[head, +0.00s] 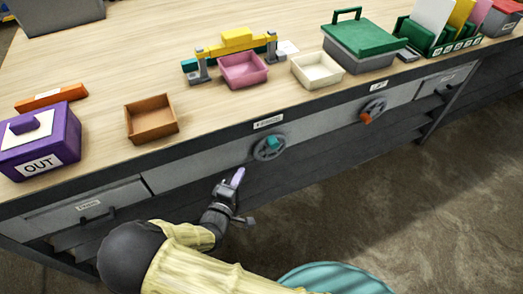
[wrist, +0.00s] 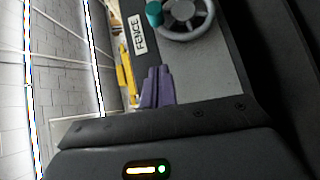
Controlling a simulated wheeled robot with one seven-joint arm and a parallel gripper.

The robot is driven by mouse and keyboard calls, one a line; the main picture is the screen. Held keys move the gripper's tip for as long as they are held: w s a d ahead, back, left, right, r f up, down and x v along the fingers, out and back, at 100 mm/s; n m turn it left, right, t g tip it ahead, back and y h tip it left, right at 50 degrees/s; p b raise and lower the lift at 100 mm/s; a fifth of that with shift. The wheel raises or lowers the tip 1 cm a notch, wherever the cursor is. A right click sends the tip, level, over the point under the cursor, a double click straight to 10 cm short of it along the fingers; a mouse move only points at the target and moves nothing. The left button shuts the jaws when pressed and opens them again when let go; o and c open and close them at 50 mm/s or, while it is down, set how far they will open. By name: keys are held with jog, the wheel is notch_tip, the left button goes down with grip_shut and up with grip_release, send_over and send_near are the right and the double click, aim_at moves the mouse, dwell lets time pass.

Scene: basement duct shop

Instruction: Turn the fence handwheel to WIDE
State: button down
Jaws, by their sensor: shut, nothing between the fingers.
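The fence handwheel (head: 268,150) is a grey spoked wheel with a teal knob, on the bench's front panel under a small white label (head: 268,121). In the wrist view the handwheel (wrist: 186,12) is cut off by the top edge, with its teal knob (wrist: 154,13) at the rim beside the label reading FENCE (wrist: 139,34). My gripper (head: 238,176) is shut and empty, its purple fingers together, in front of the bench at the lower left of the wheel. In the wrist view my gripper (wrist: 156,85) appears apart from the wheel. No WIDE marking is readable.
A second wheel with an orange knob (head: 371,112) is farther right on the panel. On the bench (head: 190,115) stand a brown tray (head: 151,120), a pink tray (head: 243,70), a cream tray (head: 317,71), a purple OUT box (head: 42,140) and a green-lidded box (head: 362,46). Floor in front is clear at right.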

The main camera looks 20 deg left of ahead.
jog(key=shift+w, duration=0.15)
send_near(267, 141)
jog(key=w+a, duration=0.3)
jog(key=shift+w+d, duration=1)
jog(key=shift+w+d+f, duration=0.1)
jog(key=shift+w+d, duration=0.3)
jog(key=shift+w, duration=0.1)
